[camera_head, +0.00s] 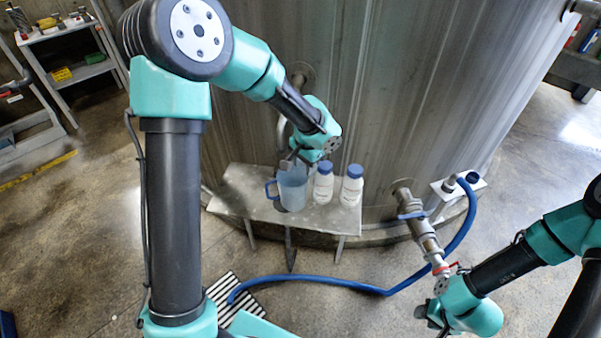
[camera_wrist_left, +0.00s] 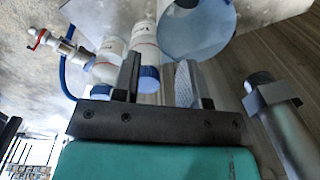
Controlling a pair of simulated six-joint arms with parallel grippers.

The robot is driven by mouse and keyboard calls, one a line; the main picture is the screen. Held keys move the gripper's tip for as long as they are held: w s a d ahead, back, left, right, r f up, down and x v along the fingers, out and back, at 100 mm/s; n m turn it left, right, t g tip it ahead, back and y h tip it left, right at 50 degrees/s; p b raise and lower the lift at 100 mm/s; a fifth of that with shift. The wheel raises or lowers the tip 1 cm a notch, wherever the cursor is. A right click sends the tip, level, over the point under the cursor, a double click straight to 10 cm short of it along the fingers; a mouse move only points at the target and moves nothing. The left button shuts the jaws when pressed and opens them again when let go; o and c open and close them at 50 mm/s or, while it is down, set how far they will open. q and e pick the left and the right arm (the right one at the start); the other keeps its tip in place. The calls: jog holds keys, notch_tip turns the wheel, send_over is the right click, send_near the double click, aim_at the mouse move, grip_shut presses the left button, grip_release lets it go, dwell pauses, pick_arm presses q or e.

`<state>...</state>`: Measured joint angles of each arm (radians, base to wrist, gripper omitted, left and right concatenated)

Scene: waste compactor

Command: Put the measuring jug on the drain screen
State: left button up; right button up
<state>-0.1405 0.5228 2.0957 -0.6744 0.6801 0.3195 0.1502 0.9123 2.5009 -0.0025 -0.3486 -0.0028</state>
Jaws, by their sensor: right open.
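The translucent blue measuring jug (camera_head: 293,190) stands upright on the metal shelf at the tank, its handle to the left. In the left wrist view its round mouth (camera_wrist_left: 195,28) lies just beyond the right-hand finger. My left gripper (camera_head: 291,160) is just above the jug's rim. Its fingers (camera_wrist_left: 158,80) are apart, with a blue bottle cap visible beyond the gap; contact with the rim cannot be told. A black-and-white striped grate (camera_head: 236,291), apparently the drain screen, lies on the floor. My right gripper (camera_head: 430,317) is open and empty at the lower right, partly hidden.
Two white bottles with blue caps (camera_head: 323,186) (camera_head: 352,188) stand right of the jug on the metal shelf (camera_head: 236,196). A blue hose (camera_head: 330,281) runs from the striped grate to the right. A valve pipe (camera_head: 424,234) sticks out of the tank near my right arm.

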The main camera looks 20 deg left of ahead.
pick_arm(q)
jog(key=s+d+r+m+y, duration=0.1)
jog(key=s+r+m+y, duration=0.2)
jog(key=m, duration=1)
notch_tip(320, 180, up, 2)
jog(key=shift+s+d+r+y, duration=0.25)
jog(key=shift+s+d+y, duration=0.15)
jog(key=shift+y, duration=0.1)
send_over(287, 190)
jog(key=d, duration=0.2)
notch_tip(287, 190, down, 11)
jog(key=shift+f, duration=0.15)
